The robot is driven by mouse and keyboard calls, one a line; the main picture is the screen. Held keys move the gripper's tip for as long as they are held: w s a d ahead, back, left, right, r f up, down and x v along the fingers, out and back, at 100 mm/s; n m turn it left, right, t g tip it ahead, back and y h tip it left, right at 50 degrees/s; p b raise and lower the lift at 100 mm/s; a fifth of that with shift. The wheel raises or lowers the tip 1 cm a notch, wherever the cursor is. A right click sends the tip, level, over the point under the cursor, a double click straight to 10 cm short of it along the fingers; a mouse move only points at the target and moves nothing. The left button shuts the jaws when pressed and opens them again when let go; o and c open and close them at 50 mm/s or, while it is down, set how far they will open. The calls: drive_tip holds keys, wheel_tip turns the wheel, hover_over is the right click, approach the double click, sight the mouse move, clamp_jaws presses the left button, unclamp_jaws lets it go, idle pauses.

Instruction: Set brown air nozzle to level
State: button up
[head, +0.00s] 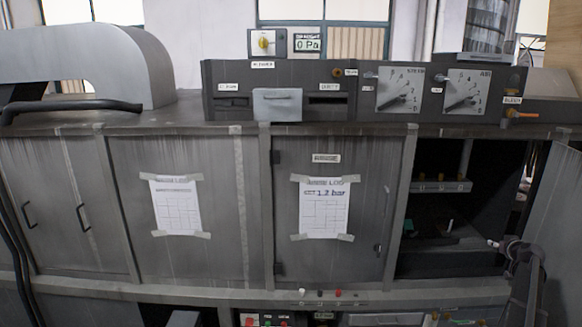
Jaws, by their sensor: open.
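An orange-brown nozzle or lever (522,115) sits at the right end of the console top, beside a small white label. Its arm points right and looks roughly horizontal. A small brown round fitting (337,73) is on the console's upper face, beside another label. I cannot tell for sure which of these is the brown air nozzle. My gripper (497,244) is at the lower right, in front of the open dark compartment, well below the orange-brown piece. It is open and touches neither piece; its fingers are small and partly unclear.
The grey console (425,95) carries two dials (398,90) (464,91) and a drawer front (277,104). The open compartment (445,215) holds a small shelf (441,186). An open door (558,215) stands at the right edge. Closed cabinet doors (330,262) fill the middle.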

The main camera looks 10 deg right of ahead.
drive_tip(key=a+f+n+g+y+b, duration=0.15)
drive_tip(key=a+f, duration=0.25)
drive_tip(key=a, duration=1)
drive_tip(key=w+a+f+n+g+y+b, duration=0.1)
drive_tip(key=a+f+g+y, duration=0.2)
drive_tip(key=a, duration=1.1)
drive_tip(key=a+f+n+g+y+b, duration=0.15)
drive_tip(key=a+f, duration=0.35)
drive_tip(key=a, duration=0.8)
drive_tip(key=s+a+f+g+h+b, duration=0.1)
drive_tip(key=s+a+f+g+b, duration=0.1)
drive_tip(key=s+a, duration=0.8)
drive_tip(key=s+a+f+g+h+b, duration=0.1)
drive_tip(key=s+a+f+g+b, duration=0.2)
drive_tip(key=s+a+f, duration=0.3)
drive_tip(key=s+a+g, duration=0.1)
drive_tip(key=s+a, duration=0.4)
drive_tip(key=a, duration=0.6)
drive_tip(key=shift+g, duration=0.3)
drive_tip(key=shift+a, duration=0.1)
wheel_tip(320, 180, up, 17)
drive_tip(key=p, duration=1.7)
